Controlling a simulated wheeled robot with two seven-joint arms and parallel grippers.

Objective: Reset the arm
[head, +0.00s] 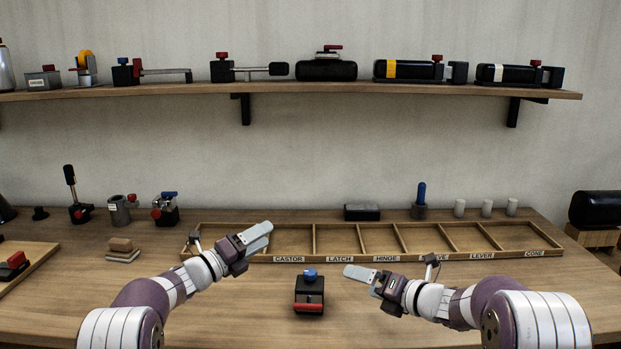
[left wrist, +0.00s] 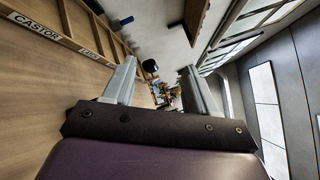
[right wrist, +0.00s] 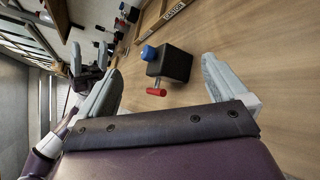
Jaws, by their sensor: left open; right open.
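My left gripper (head: 258,236) is raised over the front wall of the compartment tray, pointing up and right. It is open and empty, and its two fingers stand apart in the left wrist view (left wrist: 152,82). My right gripper (head: 352,272) points left, above the table to the right of a small black block with a blue knob and a red bar (head: 309,292). It is open and empty; in the right wrist view (right wrist: 160,80) the block (right wrist: 172,64) lies beyond the fingers, not touching them.
The compartment tray (head: 350,258) with labels such as CASTOR, LATCH and HINGE lies across the table; its visible compartments look empty. Small devices (head: 166,208) stand at the back left. A wall shelf (head: 300,87) carries several mechanisms. The front table is clear around the block.

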